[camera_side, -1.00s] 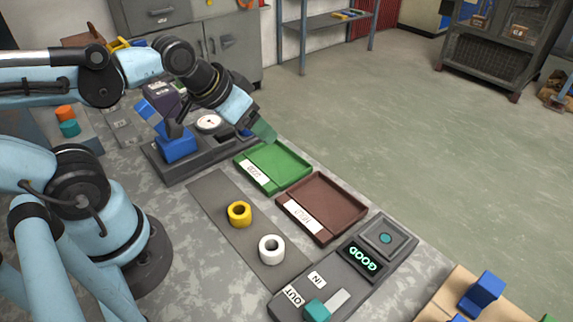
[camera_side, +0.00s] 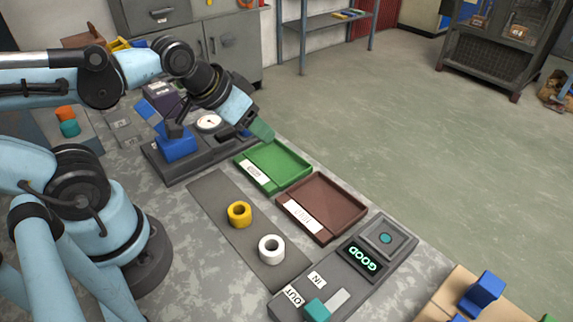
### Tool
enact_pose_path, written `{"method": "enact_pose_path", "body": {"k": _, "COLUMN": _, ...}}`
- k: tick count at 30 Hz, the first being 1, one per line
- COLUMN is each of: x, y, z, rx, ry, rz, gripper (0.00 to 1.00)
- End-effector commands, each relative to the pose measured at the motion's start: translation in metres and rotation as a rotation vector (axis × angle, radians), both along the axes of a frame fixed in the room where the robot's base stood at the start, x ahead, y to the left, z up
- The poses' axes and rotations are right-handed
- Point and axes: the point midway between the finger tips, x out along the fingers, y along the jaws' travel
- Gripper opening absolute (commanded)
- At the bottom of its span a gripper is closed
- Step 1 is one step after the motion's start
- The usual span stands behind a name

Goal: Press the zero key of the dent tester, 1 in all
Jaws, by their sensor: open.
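A dark grey unit with a round white dial (camera_side: 208,122) and a blue block (camera_side: 177,145) stands at the back left of the bench; it looks like the dent tester. I cannot make out its zero key, and my gripper hides part of the unit's right end. My gripper (camera_side: 248,132) is open, tilted down to the right, above the unit's right end and the back of the green tray. One greenish fingertip shows clearly; no held object shows.
A green tray (camera_side: 247,180) and a brown tray (camera_side: 292,219) lie along the bench. A yellow ring (camera_side: 239,222) and a white ring (camera_side: 283,247) stand on a grey strip (camera_side: 208,190). A panel reading GOOD (camera_side: 364,257) is at front right.

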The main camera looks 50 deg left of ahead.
Motion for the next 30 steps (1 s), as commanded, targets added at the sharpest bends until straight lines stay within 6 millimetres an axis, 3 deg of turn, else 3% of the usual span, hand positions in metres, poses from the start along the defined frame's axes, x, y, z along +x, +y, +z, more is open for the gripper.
{"method": "enact_pose_path", "body": {"k": 1, "x": 0.0000, "y": 0.0000, "z": 0.0000, "rx": 0.000, "ry": 0.000, "rz": 0.000, "gripper": 0.45}}
{"method": "enact_pose_path", "body": {"k": 10, "x": 0.0000, "y": 0.0000, "z": 0.0000, "rx": 0.000, "ry": 0.000, "rz": 0.000, "gripper": 0.00}}
{"method": "enact_pose_path", "body": {"k": 30, "x": 0.0000, "y": 0.0000, "z": 0.0000, "rx": 0.000, "ry": 0.000, "rz": 0.000, "gripper": 0.00}}
